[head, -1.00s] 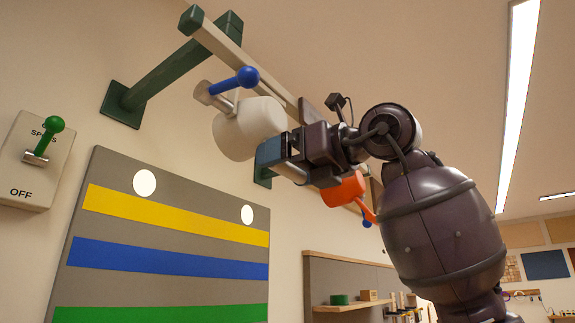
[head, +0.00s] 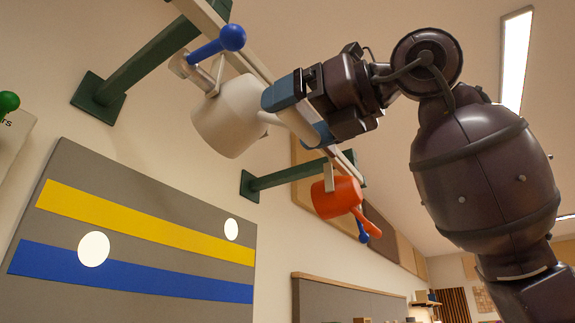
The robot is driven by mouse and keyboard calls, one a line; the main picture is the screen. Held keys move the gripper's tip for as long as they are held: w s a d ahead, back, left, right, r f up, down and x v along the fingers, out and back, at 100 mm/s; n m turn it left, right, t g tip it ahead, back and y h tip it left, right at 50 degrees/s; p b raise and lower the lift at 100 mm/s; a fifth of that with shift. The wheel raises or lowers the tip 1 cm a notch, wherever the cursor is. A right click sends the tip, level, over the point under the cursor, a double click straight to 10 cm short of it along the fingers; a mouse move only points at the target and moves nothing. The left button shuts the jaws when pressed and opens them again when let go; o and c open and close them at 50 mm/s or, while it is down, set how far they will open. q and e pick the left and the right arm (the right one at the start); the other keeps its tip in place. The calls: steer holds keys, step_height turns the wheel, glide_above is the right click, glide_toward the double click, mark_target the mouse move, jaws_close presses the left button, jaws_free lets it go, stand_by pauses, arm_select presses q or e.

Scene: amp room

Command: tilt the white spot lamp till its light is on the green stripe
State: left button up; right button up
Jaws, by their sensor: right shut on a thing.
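The white spot lamp (head: 228,118) hangs on a pale rail, its body tilted down to the left. A blue ball-ended lever (head: 222,42) sits at its pivot. My right gripper (head: 296,114), with blue fingertips, is shut on the lamp's white handle (head: 268,118); the fingers partly hide the grip. On the grey board (head: 140,172), a left light spot (head: 94,248) lies across the gap below the yellow stripe (head: 140,221) and the upper part of the blue stripe (head: 160,275). The green stripe is out of view. My left gripper is not in view.
An orange spot lamp (head: 336,197) hangs farther along the rail, below my gripper. A right light spot (head: 231,229) lies at the yellow stripe's top edge. Green brackets (head: 150,65) hold the rail. A green-knobbed switch (head: 8,103) is at the left edge.

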steer(key=shift+s+d+r, duration=0.15)
steer(key=shift+d+r, duration=0.2)
steer(key=shift+r, duration=0.4)
steer(key=shift+s+d+r, duration=0.1)
steer(key=shift+r, duration=0.15)
steer(key=shift+s+d+r+p, duration=0.15)
steer(key=shift+r+p, duration=0.3)
steer(key=shift+r, duration=0.25)
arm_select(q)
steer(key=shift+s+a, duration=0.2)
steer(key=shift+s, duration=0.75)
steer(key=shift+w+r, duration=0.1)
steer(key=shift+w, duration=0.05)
arm_select(e)
steer(key=o, duration=1)
